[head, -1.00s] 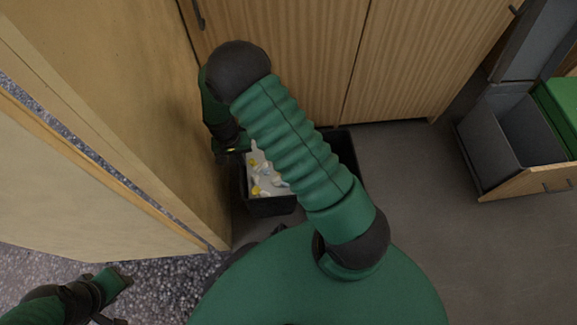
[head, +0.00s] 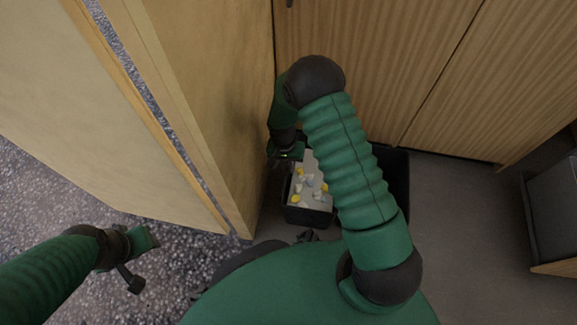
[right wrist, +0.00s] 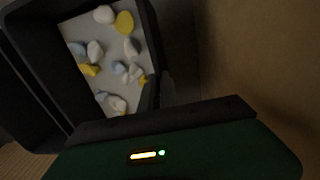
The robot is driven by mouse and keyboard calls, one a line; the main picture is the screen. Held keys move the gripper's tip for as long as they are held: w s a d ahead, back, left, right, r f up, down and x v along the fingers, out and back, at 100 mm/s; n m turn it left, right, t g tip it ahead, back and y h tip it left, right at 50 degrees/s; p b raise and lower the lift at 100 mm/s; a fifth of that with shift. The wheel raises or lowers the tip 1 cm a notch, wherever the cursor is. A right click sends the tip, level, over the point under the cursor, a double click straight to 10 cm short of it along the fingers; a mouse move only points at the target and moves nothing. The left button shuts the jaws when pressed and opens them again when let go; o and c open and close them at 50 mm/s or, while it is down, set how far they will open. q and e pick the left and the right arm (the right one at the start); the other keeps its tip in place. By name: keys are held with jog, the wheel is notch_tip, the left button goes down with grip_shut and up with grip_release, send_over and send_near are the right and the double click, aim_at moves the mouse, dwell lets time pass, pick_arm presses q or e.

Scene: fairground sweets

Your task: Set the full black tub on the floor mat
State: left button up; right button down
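The black tub (head: 308,215) holds pale, yellow and bluish sweets on a light bed. It is in the middle of the head view, partly hidden behind my right arm. My right gripper (head: 287,158) is at the tub's far left rim and appears shut on it. In the right wrist view the tub's wall (right wrist: 151,45) runs down to the gripper's dark fingers (right wrist: 178,92). My left gripper (head: 146,250) is low at the left, away from the tub; its fingers are too small to read. I cannot tell which floor area is the mat.
Wooden cabinet doors (head: 365,60) stand behind the tub. An open wooden door or panel (head: 190,110) rises close on its left. Speckled grey ground (head: 60,195) lies left, plain grey floor (head: 465,235) right. A grey bin (head: 555,205) stands at the right edge.

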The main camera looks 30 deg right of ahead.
jog(key=c, duration=1.6)
grip_release()
notch_tip(320, 180, up, 21)
jog(key=s+a+n+t+p, duration=0.1)
jog(key=s+a+n+p, duration=0.2)
jog(key=p, duration=0.5)
jog(key=s+r+n, duration=0.1)
jog(key=s+r, duration=0.1)
jog(key=s, duration=0.1)
jog(key=s+a+r+n+t, duration=0.1)
jog(key=s+r+n, duration=0.1)
jog(key=s+r, duration=0.1)
jog(key=s+a+r+n+t, duration=0.1)
jog(key=s+r+n, duration=0.1)
jog(key=s+r, duration=0.1)
jog(key=shift+r+y, duration=0.2)
jog(key=shift+y, duration=0.2)
